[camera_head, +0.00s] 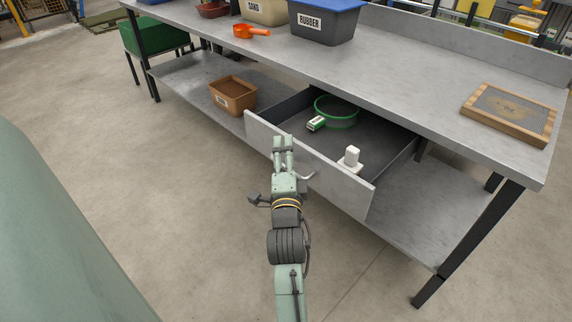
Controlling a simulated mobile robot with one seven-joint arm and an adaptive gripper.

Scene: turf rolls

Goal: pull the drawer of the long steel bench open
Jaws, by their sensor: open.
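The long steel bench (400,75) runs across the view from upper left to right. Its drawer (330,182) stands pulled out under the bench top, and its inside shows. A green-rimmed round sieve (337,113), a small green and white item (316,124) and a white object (350,158) lie in the drawer. My gripper (283,143) is open in front of the drawer's front panel, left of its middle. The bent metal handle (306,174) shows just right of the gripper, partly hidden by it. I cannot tell whether the gripper touches the panel or handle.
On the bench top are a dark bin labelled RUBBER (323,28), a SAND bin (262,10), an orange scoop (251,31) and a wood-framed screen (510,113). A brown box (233,96) stands on the lower shelf.

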